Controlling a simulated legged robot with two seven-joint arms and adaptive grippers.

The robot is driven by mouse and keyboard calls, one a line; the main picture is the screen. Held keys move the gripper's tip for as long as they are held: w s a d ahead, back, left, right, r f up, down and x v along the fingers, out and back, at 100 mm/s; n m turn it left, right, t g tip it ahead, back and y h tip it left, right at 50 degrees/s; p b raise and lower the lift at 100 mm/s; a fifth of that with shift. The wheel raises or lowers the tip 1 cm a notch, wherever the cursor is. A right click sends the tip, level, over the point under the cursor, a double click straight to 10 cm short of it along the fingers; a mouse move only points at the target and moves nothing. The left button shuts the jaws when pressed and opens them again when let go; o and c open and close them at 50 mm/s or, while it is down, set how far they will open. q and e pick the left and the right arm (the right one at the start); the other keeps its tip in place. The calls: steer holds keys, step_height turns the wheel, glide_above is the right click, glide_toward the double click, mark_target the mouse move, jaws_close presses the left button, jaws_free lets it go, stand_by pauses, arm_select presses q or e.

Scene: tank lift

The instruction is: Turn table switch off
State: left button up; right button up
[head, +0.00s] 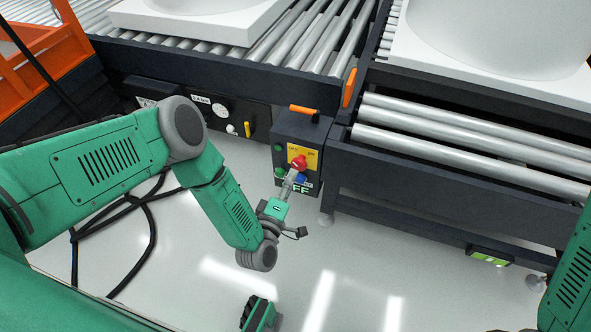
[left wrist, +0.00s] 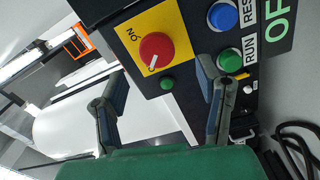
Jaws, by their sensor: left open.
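The table switch is a red round knob (head: 299,162) on a yellow plate of the dark control box (head: 293,128). In the left wrist view the red knob (left wrist: 157,48) has a white mark at its lower edge, and the plate reads "ON" to its upper left. My left gripper (head: 293,178) is at the front of the box, just below the knob. In the left wrist view the open left gripper (left wrist: 159,72) has its fingers spread to either side, with the knob ahead between them. Contact cannot be told.
A blue button (left wrist: 222,16) and a green RUN button (left wrist: 230,60) sit close to the right finger. A small green button (left wrist: 167,84) is below the knob. Roller conveyors (head: 440,130) flank the box. Black cables (head: 150,225) lie on the open floor.

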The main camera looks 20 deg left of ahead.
arm_select(q)
steer(key=s, duration=0.5)
steer(key=shift+s+a, duration=0.2)
steer(key=shift+s, duration=0.15)
steer(key=shift+d, duration=0.1)
steer(key=s+d+f+m+g+h, duration=0.1)
steer(key=s+f+m+g+h, duration=0.2)
steer(key=s+m+g, duration=0.5)
steer(key=s+a+r+m+g+y, duration=0.2)
steer(key=s+a+r+m+g, duration=0.15)
steer(key=s+a+g, duration=0.35)
steer(key=s+a+r+m+g+y, duration=0.25)
steer(key=s+a+m, duration=0.2)
steer(key=s, duration=0.45)
step_height(320, 180, up, 18)
steer(key=p, duration=1.8)
steer(key=shift+a+h, duration=0.15)
steer(key=shift+h, duration=0.3)
